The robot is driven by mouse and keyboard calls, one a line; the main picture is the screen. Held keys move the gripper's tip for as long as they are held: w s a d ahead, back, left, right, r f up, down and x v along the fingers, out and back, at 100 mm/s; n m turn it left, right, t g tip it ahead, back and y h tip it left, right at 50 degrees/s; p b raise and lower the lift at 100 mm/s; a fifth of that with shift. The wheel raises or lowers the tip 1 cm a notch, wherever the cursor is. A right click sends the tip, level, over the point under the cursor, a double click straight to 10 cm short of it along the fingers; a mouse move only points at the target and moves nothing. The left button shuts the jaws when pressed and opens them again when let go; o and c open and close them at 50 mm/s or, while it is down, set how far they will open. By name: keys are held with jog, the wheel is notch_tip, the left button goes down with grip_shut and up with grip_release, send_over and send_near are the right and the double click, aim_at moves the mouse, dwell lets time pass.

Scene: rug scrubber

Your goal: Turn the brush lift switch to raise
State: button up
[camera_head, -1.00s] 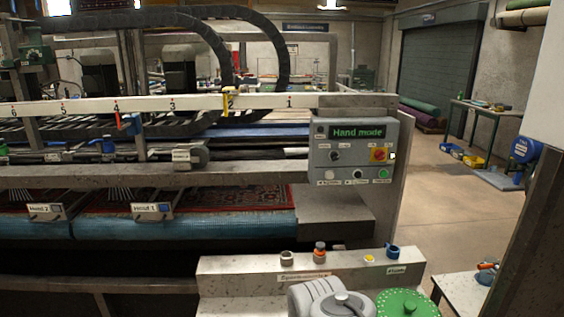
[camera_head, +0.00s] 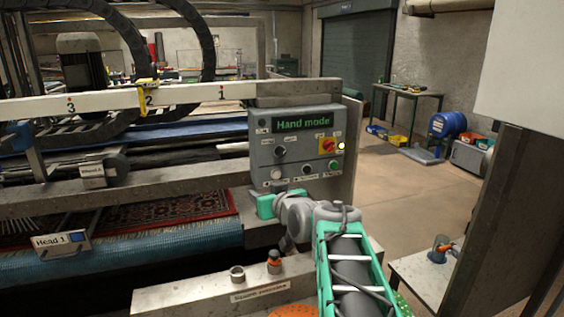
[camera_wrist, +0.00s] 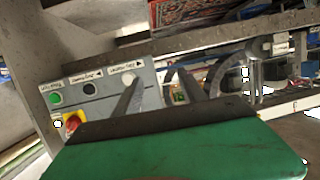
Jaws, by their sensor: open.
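The grey control panel (camera_head: 293,148) has a "Hand mode" display. Below it, on the left, is a dark selector knob (camera_head: 280,151) with small labels on either side. I cannot read them, so I cannot tell surely that it is the brush lift switch, nor its setting. My gripper (camera_head: 265,204) is at the panel's lower left edge, its fingers mostly hidden in the head view. In the wrist view my gripper (camera_wrist: 158,80) is open and empty, with one finger beside the panel's white button (camera_wrist: 128,77). The selector knob does not show there.
The panel's lower row has a black button (camera_head: 306,168) and a green button (camera_head: 328,168). A red-and-yellow stop button (camera_head: 328,146) sits above. A metal ledge (camera_head: 190,296) with a red-topped control (camera_head: 274,262) stands in front. A rug (camera_head: 150,215) lies left. Open floor (camera_head: 400,200) is right.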

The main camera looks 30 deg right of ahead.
aim_at(283, 155)
jog(key=d+r+m+t+h, duration=0.1)
jog(key=d+r+t+h, duration=0.15)
jog(key=d+r, duration=0.45)
jog(key=shift+y, duration=0.25)
jog(key=x, duration=0.2)
jog(key=p+x, duration=0.1)
jog(key=x, duration=0.1)
jog(key=d+p+x, duration=0.1)
jog(key=x, duration=0.1)
jog(key=shift+f, duration=0.3)
jog(key=shift+w+d+f, duration=0.1)
jog(key=shift+w+d, duration=0.1)
jog(key=shift+w, duration=0.3)
jog(key=shift+c, duration=0.6)
grip_shut()
